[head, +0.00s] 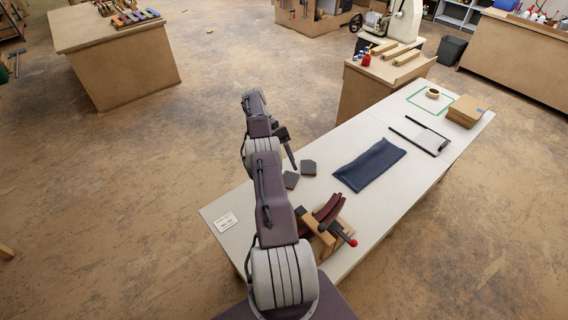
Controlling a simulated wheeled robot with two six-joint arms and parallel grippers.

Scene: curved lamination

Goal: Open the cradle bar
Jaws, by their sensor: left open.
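The cradle (318,240) is a wooden block at the near end of the long white table, partly hidden behind my left arm. Dark red curved strips (328,208) rest in it. The cradle bar (336,230) is a dark bar with a red knob at its right end; it lies across the front of the cradle. Its left end is hard to make out. My left gripper (290,156) is open, above the table's left edge, beyond the cradle and apart from it. My right gripper is not in view.
Two dark grey pads (308,167) lie beyond the cradle, near my left gripper. A dark blue cloth (370,165) lies mid-table. A white card (227,222) is at the near left corner.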

